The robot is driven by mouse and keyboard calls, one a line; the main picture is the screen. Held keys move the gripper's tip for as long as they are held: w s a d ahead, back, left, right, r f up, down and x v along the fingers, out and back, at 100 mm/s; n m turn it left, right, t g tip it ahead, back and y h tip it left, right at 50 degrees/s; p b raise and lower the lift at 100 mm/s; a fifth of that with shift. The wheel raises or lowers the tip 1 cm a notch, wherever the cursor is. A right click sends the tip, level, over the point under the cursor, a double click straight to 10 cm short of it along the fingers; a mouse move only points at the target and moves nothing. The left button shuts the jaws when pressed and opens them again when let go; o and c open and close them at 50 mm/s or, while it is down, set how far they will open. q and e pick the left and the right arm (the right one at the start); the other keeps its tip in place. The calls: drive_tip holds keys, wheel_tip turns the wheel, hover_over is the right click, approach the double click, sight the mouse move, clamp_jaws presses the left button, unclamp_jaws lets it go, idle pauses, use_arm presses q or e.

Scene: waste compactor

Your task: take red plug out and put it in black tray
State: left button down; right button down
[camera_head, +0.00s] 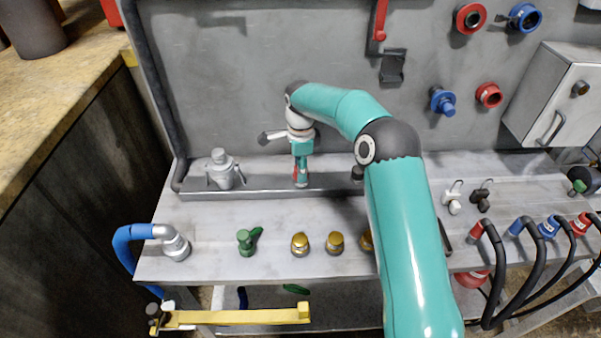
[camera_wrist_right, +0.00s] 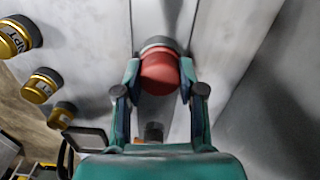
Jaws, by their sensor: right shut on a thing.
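My right gripper (camera_head: 301,172) points down at the back ledge of the bench and is shut on the red plug. In the right wrist view, the fingers (camera_wrist_right: 160,95) press on both sides of the red plug (camera_wrist_right: 160,72), which has a grey collar at its far end. In the head view only a sliver of red plug (camera_head: 295,173) shows between the fingers. I cannot tell whether its collar is seated in the ledge. No black tray shows clearly; a dark edge (camera_head: 446,236) beside my right arm may be part of it. My left gripper is not in view.
A silver cap with handles (camera_head: 222,170) stands left of my gripper. A green valve (camera_head: 247,241) and gold caps (camera_head: 300,244) line the bench front. Black hoses (camera_head: 491,250) curve down at the right. Bench surface between ledge and caps is clear.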

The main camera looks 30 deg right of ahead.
drive_tip(key=n, duration=0.2)
drive_tip(key=shift+r+n+p, duration=0.1)
drive_tip(key=shift+n+p, duration=0.2)
drive_tip(key=shift+n, duration=0.7)
drive_tip(key=shift+n+p, duration=0.45)
drive_tip(key=shift+n, duration=2.05)
drive_tip(key=shift+n+p, duration=0.35)
drive_tip(key=shift+n, duration=0.15)
drive_tip(key=n, duration=0.4)
drive_tip(key=shift+p, duration=0.35)
